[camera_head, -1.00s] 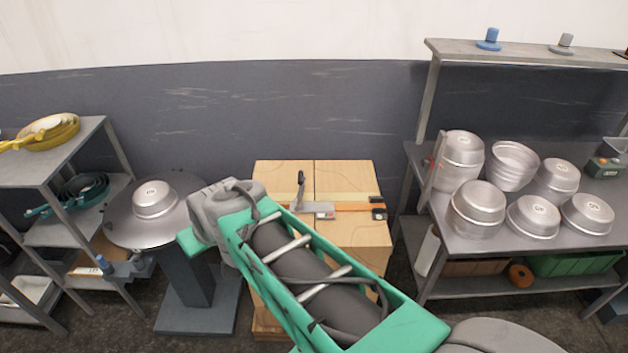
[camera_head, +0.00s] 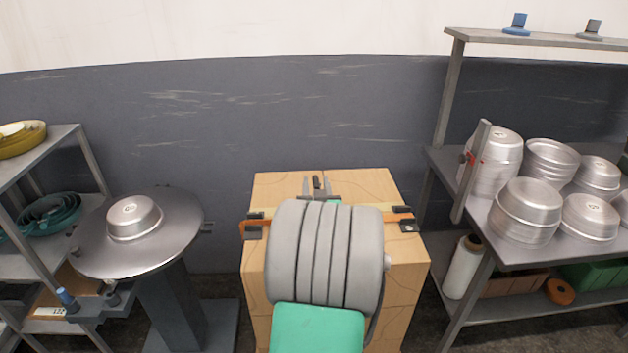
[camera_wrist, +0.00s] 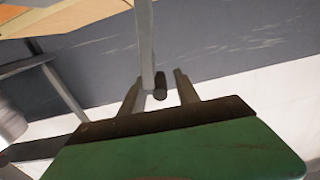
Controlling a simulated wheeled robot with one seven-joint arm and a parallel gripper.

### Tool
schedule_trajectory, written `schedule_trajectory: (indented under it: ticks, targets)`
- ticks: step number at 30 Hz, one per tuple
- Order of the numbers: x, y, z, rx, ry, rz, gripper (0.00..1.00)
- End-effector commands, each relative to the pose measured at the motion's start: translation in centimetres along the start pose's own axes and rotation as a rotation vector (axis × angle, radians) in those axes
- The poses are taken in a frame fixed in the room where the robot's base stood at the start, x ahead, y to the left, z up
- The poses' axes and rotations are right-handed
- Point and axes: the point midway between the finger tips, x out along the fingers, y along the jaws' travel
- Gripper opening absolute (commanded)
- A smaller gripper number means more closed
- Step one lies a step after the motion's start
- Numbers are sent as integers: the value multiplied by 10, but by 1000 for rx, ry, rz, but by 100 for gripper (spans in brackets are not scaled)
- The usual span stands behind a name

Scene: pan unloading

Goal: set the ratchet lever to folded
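The ratchet lever (camera_wrist: 145,45) shows in the wrist view as a grey bar with a dark cylindrical grip at its end. My gripper (camera_wrist: 159,76) is open, with one finger on each side of the grip. A gap shows beside the grip, and I see no clear contact. In the head view my arm covers most of the ratchet. Only the black lever tip (camera_head: 316,183) shows, upright between my grey fingertips. The orange strap (camera_head: 374,210) crosses the top of the wooden crate (camera_head: 278,187), with black corner pieces at both sides.
A round grey table (camera_head: 170,248) with an upturned pan (camera_head: 133,217) stands left. A rack (camera_head: 55,150) with coloured pans is at far left. A shelf (camera_head: 508,248) with several stacked metal pans stands close on the right. A dark wall is behind the crate.

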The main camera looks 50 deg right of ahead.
Motion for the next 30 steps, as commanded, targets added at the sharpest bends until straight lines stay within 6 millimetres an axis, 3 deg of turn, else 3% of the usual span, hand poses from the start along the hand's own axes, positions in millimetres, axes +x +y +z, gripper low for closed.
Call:
schedule_trajectory:
  ticks: [4, 12, 25, 30]
  targets:
    - [17, -1, 0, 0, 0, -2, 38]
    - [19, -1, 0, -1, 1, -1, 37]
    - [19, -3, 0, 1, -1, -5, 2]
    - [19, -3, 1, 2, -2, -6, 0]
